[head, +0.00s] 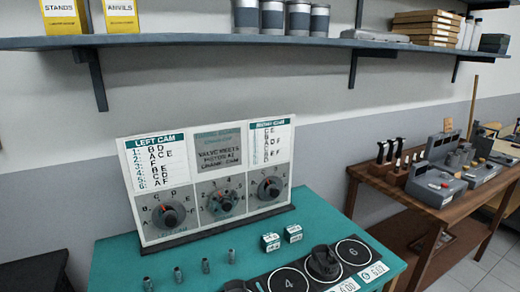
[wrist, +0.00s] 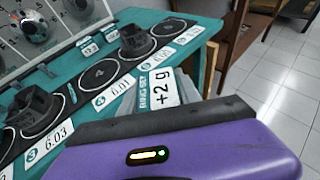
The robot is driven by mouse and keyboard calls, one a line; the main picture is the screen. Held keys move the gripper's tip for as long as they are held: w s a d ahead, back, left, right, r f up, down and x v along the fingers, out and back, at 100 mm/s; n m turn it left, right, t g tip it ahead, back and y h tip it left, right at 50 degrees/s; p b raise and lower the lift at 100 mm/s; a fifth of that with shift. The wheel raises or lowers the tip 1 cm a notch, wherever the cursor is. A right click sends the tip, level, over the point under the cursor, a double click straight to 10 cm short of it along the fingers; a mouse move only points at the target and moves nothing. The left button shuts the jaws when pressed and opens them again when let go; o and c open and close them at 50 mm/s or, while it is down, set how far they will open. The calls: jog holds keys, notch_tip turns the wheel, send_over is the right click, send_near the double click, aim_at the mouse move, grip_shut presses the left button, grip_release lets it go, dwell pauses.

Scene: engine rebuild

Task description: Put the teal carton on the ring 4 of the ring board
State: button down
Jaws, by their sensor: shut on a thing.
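My gripper (wrist: 155,108) is in the wrist view, over the near side of the teal table. It is shut on the teal carton (wrist: 160,87), whose white label reads "RING SET" and "+2 g"; the purple gripper body hides much of the carton. The black ring board (wrist: 75,92) lies beyond and to the left. Its ring 4 (wrist: 98,76) looks empty and also shows in the head view (head: 289,282). The carton appears apart from the board. My gripper is not in the head view.
Black parts stand on the rings on either side of ring 4, one (wrist: 133,40) beyond and one (wrist: 35,106) nearer. Two small cartons (head: 270,242) (head: 293,233) stand behind the board. Several small metal pieces (head: 178,274) stand left. An upright dial panel (head: 215,180) closes the back.

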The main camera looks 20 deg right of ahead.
jog(key=w+a+f+n+t+y, duration=0.1)
jog(key=a+f+n+y, duration=0.2)
jog(key=a+f, duration=0.2)
jog(key=a+f+n+t+y+b, duration=0.1)
jog(key=a+f+n+y, duration=0.2)
jog(key=a, duration=0.9)
jog(key=shift+w+f+n+y, duration=0.35)
jog(key=shift+f+y, duration=0.25)
jog(key=shift+f, duration=0.7)
